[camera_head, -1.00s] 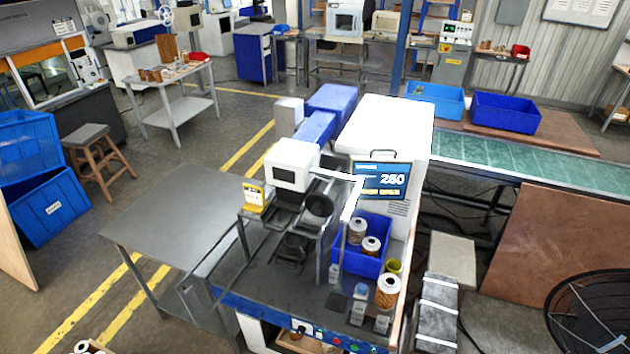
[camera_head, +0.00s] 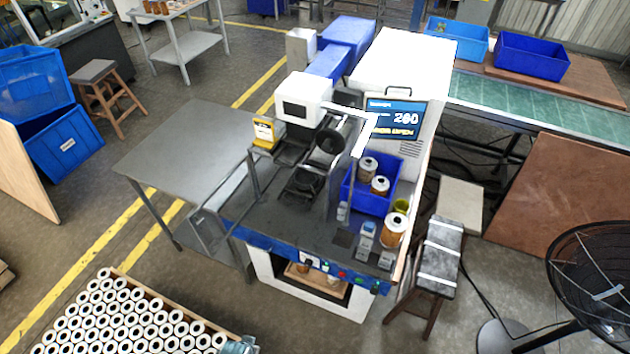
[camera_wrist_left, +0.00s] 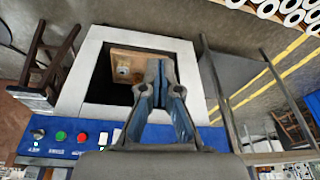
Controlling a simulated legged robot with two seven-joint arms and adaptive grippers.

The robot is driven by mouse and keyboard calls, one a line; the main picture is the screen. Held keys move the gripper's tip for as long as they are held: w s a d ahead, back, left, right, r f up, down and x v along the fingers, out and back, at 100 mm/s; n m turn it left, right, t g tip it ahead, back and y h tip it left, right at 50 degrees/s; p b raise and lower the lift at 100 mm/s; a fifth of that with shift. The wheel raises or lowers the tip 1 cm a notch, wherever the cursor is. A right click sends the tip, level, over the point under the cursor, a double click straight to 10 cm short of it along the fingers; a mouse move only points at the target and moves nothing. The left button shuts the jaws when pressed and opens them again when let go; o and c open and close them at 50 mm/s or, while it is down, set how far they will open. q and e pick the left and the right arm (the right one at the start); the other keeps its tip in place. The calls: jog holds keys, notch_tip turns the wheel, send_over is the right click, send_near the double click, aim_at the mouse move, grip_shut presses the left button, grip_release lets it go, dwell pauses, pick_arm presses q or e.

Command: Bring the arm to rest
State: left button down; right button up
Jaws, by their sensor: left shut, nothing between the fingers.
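My left gripper (camera_wrist_left: 158,72) shows in the left wrist view with its two fingers together and nothing between them. It is in front of the machine's white-framed opening (camera_wrist_left: 92,72), apart from any cartridge as far as I can see. In the head view a small grey-blue piece at the bottom edge may be part of my left arm; most of it is out of frame. My right gripper is in neither view. A crate of white-ended filter cartridges (camera_head: 125,318) stands at the lower left in the head view.
The machine (camera_head: 290,222) carries a blue bin (camera_head: 363,200) with cartridges and a screen (camera_head: 393,119). A bare grey table (camera_head: 185,150) stands to its left. A stool (camera_head: 437,250) and a black fan (camera_head: 600,280) are at the right. A wooden box (camera_wrist_left: 130,57) sits inside the opening.

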pick_arm(q)
jog(key=s+f+g, duration=0.1)
jog(key=s+f, duration=0.2)
jog(key=f, duration=0.6)
jog(key=s+f, duration=0.3)
jog(key=f, duration=0.7)
jog(key=s+a+f+g+b, duration=0.1)
jog(key=s+a+f, duration=0.2)
jog(key=s+f, duration=0.9)
jog(key=s, duration=0.3)
jog(key=shift+f+m+b, duration=0.3)
jog(key=shift+f+b, duration=0.05)
jog(key=shift+b, duration=0.05)
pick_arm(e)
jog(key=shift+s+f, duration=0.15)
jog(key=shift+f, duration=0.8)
